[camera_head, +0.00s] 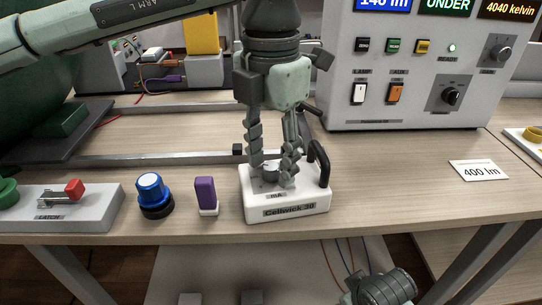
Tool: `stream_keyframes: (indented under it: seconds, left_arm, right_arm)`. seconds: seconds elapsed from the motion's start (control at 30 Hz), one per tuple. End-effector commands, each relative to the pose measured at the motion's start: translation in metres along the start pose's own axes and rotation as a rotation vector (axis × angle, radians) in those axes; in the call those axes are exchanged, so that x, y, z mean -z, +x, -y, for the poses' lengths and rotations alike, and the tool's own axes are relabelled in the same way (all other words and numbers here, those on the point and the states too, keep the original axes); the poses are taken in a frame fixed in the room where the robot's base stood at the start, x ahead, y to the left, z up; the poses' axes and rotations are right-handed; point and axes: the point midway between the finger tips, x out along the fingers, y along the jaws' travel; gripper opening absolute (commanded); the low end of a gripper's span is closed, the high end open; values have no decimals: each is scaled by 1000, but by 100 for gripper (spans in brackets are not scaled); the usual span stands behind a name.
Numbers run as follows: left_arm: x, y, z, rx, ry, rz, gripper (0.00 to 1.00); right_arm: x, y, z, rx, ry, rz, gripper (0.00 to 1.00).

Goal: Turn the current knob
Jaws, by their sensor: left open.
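My left gripper (271,180) points straight down over the box, open, with one finger on each side of the knob. I cannot tell whether the fingers touch it. Part of my right arm shows at the bottom edge; its fingers are not in view.
A blue knob (152,190), a purple block switch (206,194) and a latch box (62,210) stand left of the white box. Behind right is a grey instrument panel (422,110) with displays, switches and knobs. A "400 lm" card (478,171) lies on clear bench at right.

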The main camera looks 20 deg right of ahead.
Motion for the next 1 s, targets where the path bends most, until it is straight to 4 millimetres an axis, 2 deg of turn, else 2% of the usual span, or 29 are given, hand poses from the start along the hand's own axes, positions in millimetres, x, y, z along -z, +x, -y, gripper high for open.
stream_keyframes:
  seconds: [0.17,0.27,0.6,0.7,0.83,1.0]
  left_arm:
    - [0,-4,0,-1,0,0,44]
    - [0,-16,0,-2,0,1,44]
    - [0,-87,0,-2,-1,2,44]
    - [0,-103,0,-1,0,2,44]
    - [0,-115,0,-1,0,1,44]
    - [0,-120,0,0,1,0,44]
  right_arm:
    - [-1,1,0,0,0,4,40]
    - [-1,1,0,0,0,3,40]
    - [-1,1,0,0,0,2,40]
    - [0,1,0,0,0,2,40]
    - [0,1,0,0,0,1,40]
    - [0,1,0,0,0,1,40]
